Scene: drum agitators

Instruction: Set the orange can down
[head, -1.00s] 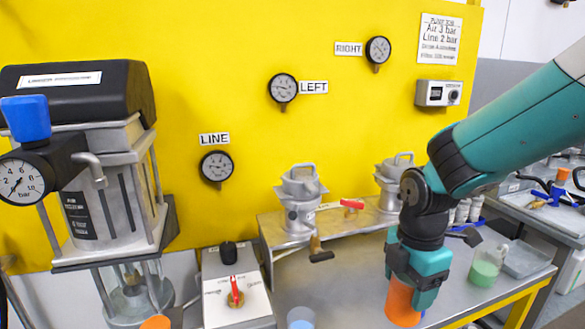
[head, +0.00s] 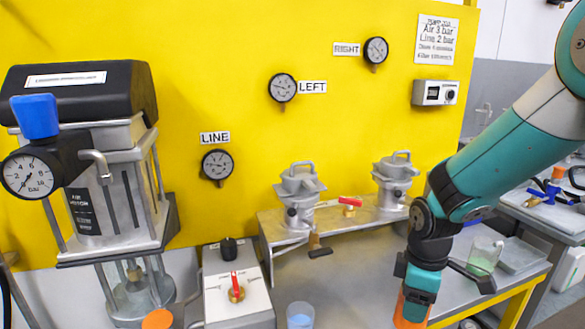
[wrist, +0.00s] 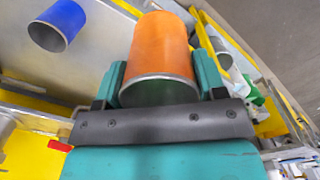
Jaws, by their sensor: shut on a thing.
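The orange can (head: 411,312) is held between the fingers of my gripper (head: 419,284) near the front right of the metal bench, at the lower edge of the head view. In the wrist view the orange can (wrist: 161,55) sits between the two teal fingers of my gripper (wrist: 158,85), with its metal-rimmed end toward the camera. The can's far end is cut off in the head view, so I cannot tell whether it touches the bench (head: 352,275).
A beaker of green liquid (head: 484,256) is at the right behind my gripper. A raised shelf (head: 340,219) holds two metal units. A box with a red lever (head: 237,300) is further left.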

